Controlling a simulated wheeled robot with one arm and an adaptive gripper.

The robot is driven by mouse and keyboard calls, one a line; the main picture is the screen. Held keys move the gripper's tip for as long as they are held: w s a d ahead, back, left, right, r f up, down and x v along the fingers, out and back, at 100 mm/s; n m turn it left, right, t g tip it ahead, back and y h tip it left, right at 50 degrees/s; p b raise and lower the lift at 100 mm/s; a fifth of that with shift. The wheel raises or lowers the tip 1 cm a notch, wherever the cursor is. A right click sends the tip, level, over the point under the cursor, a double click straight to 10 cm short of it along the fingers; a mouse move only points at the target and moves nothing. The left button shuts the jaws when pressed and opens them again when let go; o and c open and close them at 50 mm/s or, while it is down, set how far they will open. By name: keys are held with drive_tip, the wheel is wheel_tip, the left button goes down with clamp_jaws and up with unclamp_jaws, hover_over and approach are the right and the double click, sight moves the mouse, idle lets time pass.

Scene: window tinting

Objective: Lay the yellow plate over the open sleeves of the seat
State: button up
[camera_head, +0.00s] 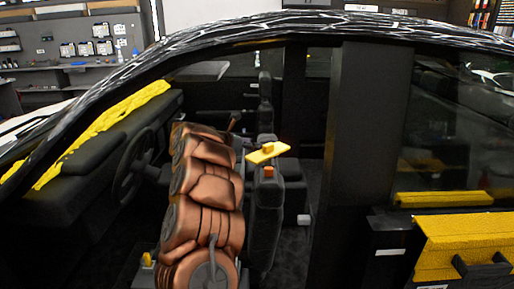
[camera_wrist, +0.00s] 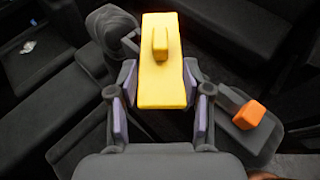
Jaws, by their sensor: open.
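The yellow plate (camera_head: 267,153) has a raised yellow knob on top. In the head view it shows at the top of a dark seat (camera_head: 264,215) inside the car. In the wrist view the plate (camera_wrist: 162,85) lies lengthwise, its near end between the fingers of my gripper (camera_wrist: 160,100). The fingers are spread, one on each side; I cannot tell whether they touch its edges. My copper-coloured arm hides my gripper in the head view. The seat's open sleeves are not visible; the plate may cover them, but I cannot tell.
An orange block (camera_head: 268,171) sits on the dark seat part just below the plate; it also shows at right in the wrist view (camera_wrist: 249,115). The door pillar (camera_head: 348,150) stands to the right, the steering wheel (camera_head: 133,165) to the left. The roof edge arches above.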

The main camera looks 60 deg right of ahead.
drive_tip(key=shift+v, duration=0.95)
